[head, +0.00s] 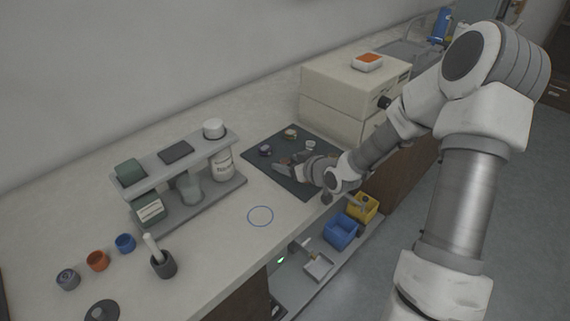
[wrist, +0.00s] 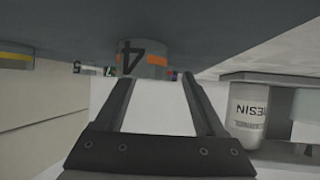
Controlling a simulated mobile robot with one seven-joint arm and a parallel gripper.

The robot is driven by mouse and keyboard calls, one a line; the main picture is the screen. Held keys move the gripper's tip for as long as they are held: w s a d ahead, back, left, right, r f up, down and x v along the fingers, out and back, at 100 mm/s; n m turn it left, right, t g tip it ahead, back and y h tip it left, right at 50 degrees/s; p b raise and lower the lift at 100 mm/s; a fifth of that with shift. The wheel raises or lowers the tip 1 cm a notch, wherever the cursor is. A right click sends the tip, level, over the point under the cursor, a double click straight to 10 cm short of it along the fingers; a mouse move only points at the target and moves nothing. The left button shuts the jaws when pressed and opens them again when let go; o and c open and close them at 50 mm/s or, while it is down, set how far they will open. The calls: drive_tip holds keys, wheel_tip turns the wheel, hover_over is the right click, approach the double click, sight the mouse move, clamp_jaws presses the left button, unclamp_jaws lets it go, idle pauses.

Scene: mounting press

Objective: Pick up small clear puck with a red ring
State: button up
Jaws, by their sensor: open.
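Three small pucks stand on the dark mat (head: 250,157). One is dark purplish-grey (head: 264,150), one yellowish (head: 290,133), and one small and pale (head: 310,145). No red ring can be made out on the pale one at this size. My gripper (head: 277,167) is open and low over the mat, pointing left, just short of the purplish-grey puck. The wrist view is upside down. There a grey puck with a black 4 and an orange-red band (wrist: 146,58) lies ahead between the open fingers (wrist: 162,80). A puck with a yellow band (wrist: 15,58) is at the left edge.
A two-level rack (head: 190,160) with a white labelled jar (head: 222,165) stands left of the mat. Beige drawer boxes (head: 345,90) stand behind and right. Coloured cups and a mortar (head: 163,264) are at front left. The counter around the blue circle (head: 260,216) is clear.

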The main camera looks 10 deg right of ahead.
clamp_jaws()
idle(0.4)
